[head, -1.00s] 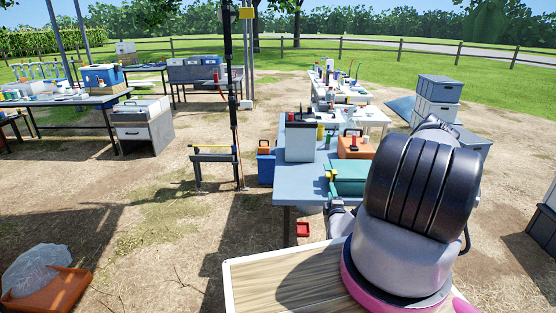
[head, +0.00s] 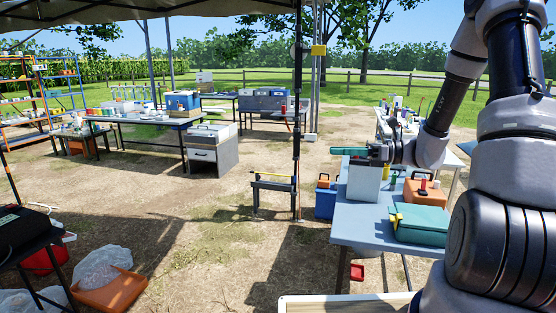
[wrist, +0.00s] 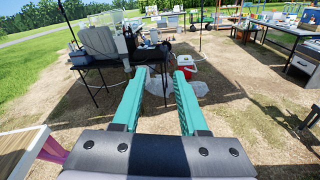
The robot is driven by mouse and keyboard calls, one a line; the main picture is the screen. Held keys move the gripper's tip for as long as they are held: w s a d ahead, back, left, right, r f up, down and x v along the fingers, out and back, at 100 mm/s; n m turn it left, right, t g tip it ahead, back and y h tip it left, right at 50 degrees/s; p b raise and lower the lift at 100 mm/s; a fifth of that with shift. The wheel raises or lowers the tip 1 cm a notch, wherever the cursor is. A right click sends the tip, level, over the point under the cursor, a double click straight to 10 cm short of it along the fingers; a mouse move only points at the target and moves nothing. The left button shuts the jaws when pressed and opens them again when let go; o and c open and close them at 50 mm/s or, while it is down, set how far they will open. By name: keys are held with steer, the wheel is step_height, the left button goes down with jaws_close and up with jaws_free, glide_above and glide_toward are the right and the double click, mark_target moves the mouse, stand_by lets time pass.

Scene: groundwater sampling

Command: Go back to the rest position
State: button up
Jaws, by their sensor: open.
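My gripper (head: 342,151) shows in the head view at the end of my raised arm, pointing left. In that picture it overlaps the white box on the blue table, but I cannot tell its distance from it. In the wrist view my gripper (wrist: 160,72) has its two teal fingers apart, with nothing between them.
A blue table (head: 365,228) holds a teal case (head: 420,224) and an orange box (head: 424,193). A white cabinet (head: 213,147) stands left of a thin dark post (head: 297,120). An orange tray (head: 110,292) lies at lower left. Open dirt ground (head: 190,215) lies between.

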steer(key=s+a+r+n+g+h, duration=0.1)
steer(key=s+r+n+g+h, duration=0.35)
steer(key=s+n+h, duration=0.5)
steer(key=s+d+r+n+t+h, duration=0.6)
steer(key=s+d+r+n+t, duration=0.2)
steer(key=r, duration=0.3)
steer(key=shift+s+d+r+n+t, duration=0.25)
steer(key=shift+s+n+t, duration=0.1)
steer(key=shift+s, duration=0.25)
